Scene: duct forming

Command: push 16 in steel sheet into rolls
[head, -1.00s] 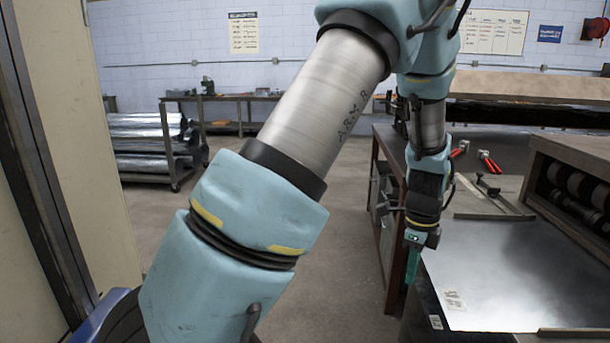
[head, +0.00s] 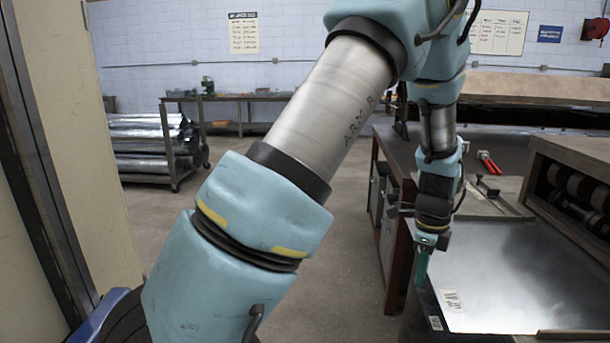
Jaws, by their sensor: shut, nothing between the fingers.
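The steel sheet (head: 530,270) lies flat on the table at the right, a shiny grey panel with a small label near its left edge. The rolls (head: 575,190) sit in a dark housing at the far right, beside the sheet's right side. My gripper (head: 421,268) points down at the sheet's left edge, with teal fingers shut and nothing between them. Whether the fingertips touch the sheet's edge I cannot tell. The sheet's far right edge by the rolls is partly hidden by the housing.
Red-handled tools (head: 488,162) and metal bars lie on the bench behind the sheet. A rack of metal ducts (head: 145,145) stands at the back left. The grey floor (head: 330,250) between is clear. A cream panel (head: 70,150) stands close on the left.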

